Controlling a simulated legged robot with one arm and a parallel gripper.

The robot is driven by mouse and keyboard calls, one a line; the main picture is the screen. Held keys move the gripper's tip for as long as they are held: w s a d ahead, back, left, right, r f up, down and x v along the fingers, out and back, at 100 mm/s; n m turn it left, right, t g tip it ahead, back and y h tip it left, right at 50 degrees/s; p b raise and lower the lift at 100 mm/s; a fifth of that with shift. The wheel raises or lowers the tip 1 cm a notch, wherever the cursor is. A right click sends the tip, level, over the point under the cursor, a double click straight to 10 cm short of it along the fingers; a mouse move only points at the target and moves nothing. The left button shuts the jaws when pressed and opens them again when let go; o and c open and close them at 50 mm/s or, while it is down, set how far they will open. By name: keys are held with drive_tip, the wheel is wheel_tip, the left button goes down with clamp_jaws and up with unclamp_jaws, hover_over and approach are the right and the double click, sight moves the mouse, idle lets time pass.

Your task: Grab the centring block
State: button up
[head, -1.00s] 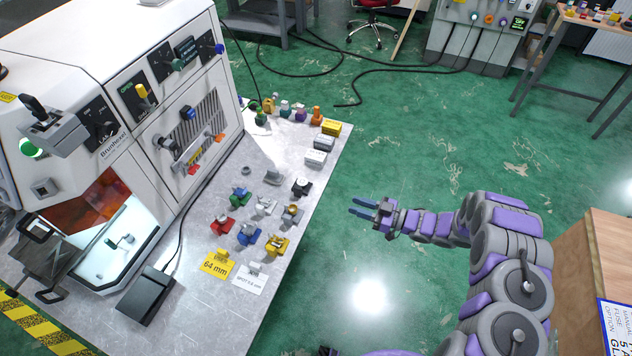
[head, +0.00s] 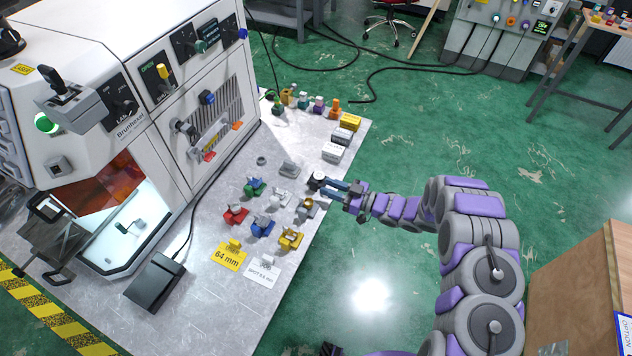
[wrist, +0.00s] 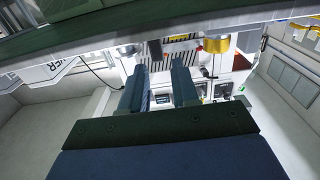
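My gripper (head: 326,188) is at the right edge of the grey table in the head view, its two blue fingers apart and pointing left. A small block with a dark round top (head: 317,180) is right at the fingertips; I cannot tell if they touch it. I cannot tell for sure which is the centring block. In the wrist view the open fingers (wrist: 158,80) show nothing clearly held between them.
A large white machine (head: 150,90) stands on the grey table (head: 200,310) at the left. White and yellow boxes (head: 333,152) stand along the table's right edge, beyond my gripper. A black pedal (head: 155,281) lies in front.

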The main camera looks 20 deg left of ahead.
sight(321, 183)
drive_tip(key=shift+w+a+f+b, duration=0.15)
drive_tip(key=shift+a+b, duration=0.1)
drive_tip(key=shift+a, duration=0.35)
drive_tip(key=shift+w+a+f+b, duration=0.1)
drive_tip(key=shift+a+b, duration=0.1)
drive_tip(key=shift+a, duration=0.4)
drive_tip(key=shift+a+r, duration=0.25)
drive_tip(key=shift+a, duration=0.2)
drive_tip(key=shift+a+f, duration=0.1)
drive_tip(key=shift+a, duration=0.25)
drive_tip(key=c, duration=0.4)
clamp_jaws()
drive_tip(key=shift+d, duration=0.15)
drive_tip(key=shift+w, duration=0.1)
